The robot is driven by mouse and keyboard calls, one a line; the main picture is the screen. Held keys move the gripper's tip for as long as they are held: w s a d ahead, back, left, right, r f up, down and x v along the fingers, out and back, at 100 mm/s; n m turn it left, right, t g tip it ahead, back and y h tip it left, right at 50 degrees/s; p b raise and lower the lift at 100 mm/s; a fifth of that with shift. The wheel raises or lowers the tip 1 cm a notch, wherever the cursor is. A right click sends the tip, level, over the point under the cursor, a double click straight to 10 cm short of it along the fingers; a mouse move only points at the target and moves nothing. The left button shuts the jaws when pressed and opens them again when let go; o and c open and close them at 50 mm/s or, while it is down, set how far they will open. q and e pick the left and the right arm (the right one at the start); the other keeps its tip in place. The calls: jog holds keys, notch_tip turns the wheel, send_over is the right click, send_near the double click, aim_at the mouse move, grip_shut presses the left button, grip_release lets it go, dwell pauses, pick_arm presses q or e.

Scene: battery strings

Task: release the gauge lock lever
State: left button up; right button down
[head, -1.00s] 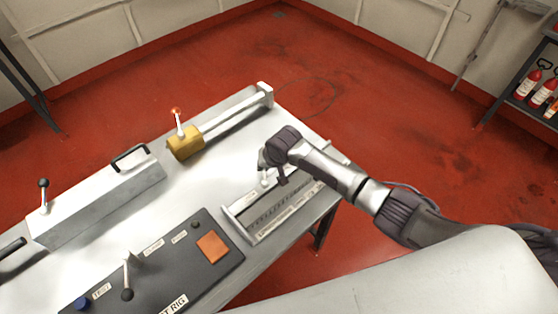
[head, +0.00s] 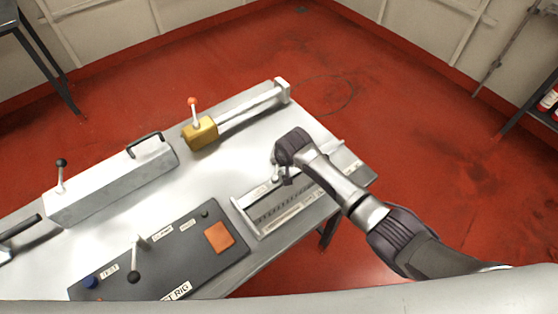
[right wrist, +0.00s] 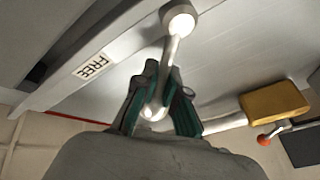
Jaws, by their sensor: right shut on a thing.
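The gauge (head: 290,212), a long pale frame with a graduated scale, lies along the bench's right edge in the head view. Its lock lever shows in the right wrist view as a pale rod (right wrist: 174,52) running from a round white pivot (right wrist: 179,20) down between my fingers. A label reading FREE (right wrist: 92,65) is left of the lever. My right gripper (head: 281,178) is over the gauge's far side. In the right wrist view the gripper (right wrist: 157,100) is shut on the lever's end, which shows partly between the fingertips. My left gripper is not in view.
A dark panel (head: 165,262) with an orange square and a black-knobbed lever is left of the gauge. A yellow block (head: 200,134) with a red-knobbed lever sits on a rail behind. A long grey box (head: 110,182) is at the left. The bench middle is bare.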

jog(key=c, duration=1)
grip_release()
jog(key=shift+w+d+r, duration=0.45)
jog(key=shift+w+r, duration=0.05)
jog(key=shift+r, duration=0.1)
jog(key=shift+o, duration=0.4)
jog(key=shift+w+f, duration=0.1)
jog(key=shift+f, duration=0.25)
jog(key=shift+s+a+r, duration=0.1)
jog(key=shift+s+r, duration=0.1)
jog(key=shift+s, duration=0.05)
jog(key=v, duration=1.1)
jog(key=shift+d+r, duration=0.2)
jog(key=shift+d, duration=0.05)
jog(key=shift+s, duration=0.1)
